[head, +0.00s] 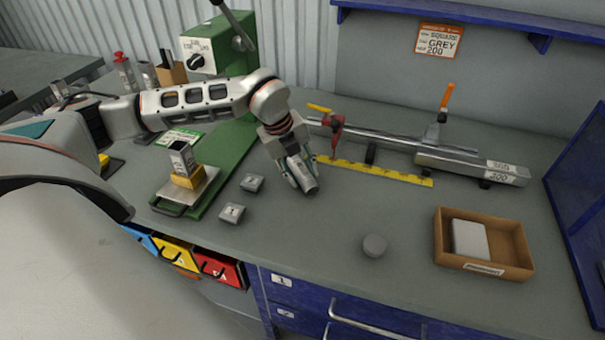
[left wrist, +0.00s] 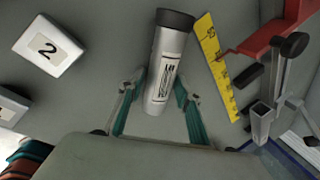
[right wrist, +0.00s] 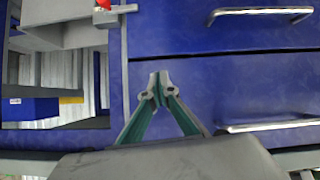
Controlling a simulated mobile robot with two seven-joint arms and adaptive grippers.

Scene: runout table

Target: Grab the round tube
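The round tube (left wrist: 166,70) is a pale grey cylinder with a dark end cap and a printed label. In the head view the tube (head: 307,182) is at mid bench, partly hidden by my left gripper. My left gripper (head: 297,176) points down, with a finger on each side of the tube. In the left wrist view the fingers (left wrist: 160,92) are drawn in to about the tube's width and appear shut on it, near its uncapped end. I cannot tell whether it touches the bench. My right gripper (right wrist: 158,88) is shut and empty, facing the blue drawers (right wrist: 225,75).
Numbered grey blocks (head: 232,213) lie left of the tube. A yellow ruler (head: 376,171), a red clamp (head: 335,132) and a square tube (head: 470,167) are behind and right. A grey disc (head: 374,246) and cardboard tray (head: 441,239) are at front right. Bench between is clear.

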